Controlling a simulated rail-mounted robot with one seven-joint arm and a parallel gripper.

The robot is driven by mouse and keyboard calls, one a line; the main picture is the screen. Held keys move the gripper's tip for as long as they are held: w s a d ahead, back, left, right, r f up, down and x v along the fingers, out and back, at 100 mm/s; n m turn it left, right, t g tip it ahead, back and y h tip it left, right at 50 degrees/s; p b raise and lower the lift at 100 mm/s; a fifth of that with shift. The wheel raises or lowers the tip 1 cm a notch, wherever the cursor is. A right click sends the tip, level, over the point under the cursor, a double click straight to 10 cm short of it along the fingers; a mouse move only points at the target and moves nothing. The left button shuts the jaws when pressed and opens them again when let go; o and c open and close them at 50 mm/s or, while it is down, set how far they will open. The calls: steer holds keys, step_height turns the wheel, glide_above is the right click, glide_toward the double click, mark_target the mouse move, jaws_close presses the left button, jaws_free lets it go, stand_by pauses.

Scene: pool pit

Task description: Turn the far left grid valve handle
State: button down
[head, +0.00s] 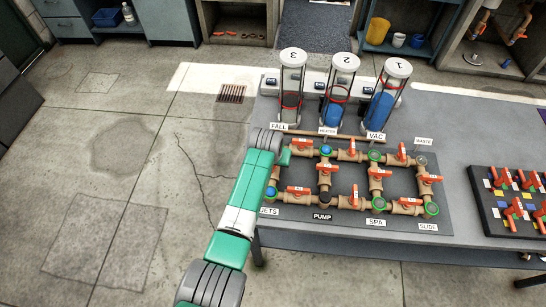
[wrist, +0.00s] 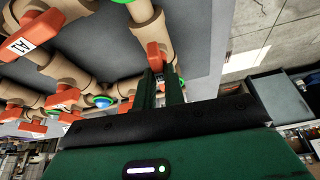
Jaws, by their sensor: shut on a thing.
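The valve grid (head: 350,180) of tan pipes with orange handles lies on a dark board on the table in the head view. My gripper (head: 284,157) is over its far left pipe run, between the FALL and JETS labels. My arm hides most of that far left valve in the head view. In the wrist view my gripper (wrist: 163,82) has its two green fingers close together at an orange valve handle (wrist: 154,56) and is shut on it. The handle's near end is hidden between the fingers. The handle stands on a tan pipe (wrist: 150,28).
Another orange handle (wrist: 36,32) marked A1 is close by in the wrist view. Three numbered cylinders (head: 339,92) stand behind the grid. A second panel with orange handles (head: 515,195) lies at the right. The floor left of the table (head: 110,150) is clear.

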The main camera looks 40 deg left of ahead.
steer(key=shift+n, duration=0.5)
steer(key=shift+y, duration=0.3)
steer(key=c, duration=1.5)
jaws_free()
steer(key=p+v, duration=0.2)
steer(key=v, duration=0.5)
steer(key=shift+d+r, duration=0.1)
steer(key=shift+r, duration=0.3)
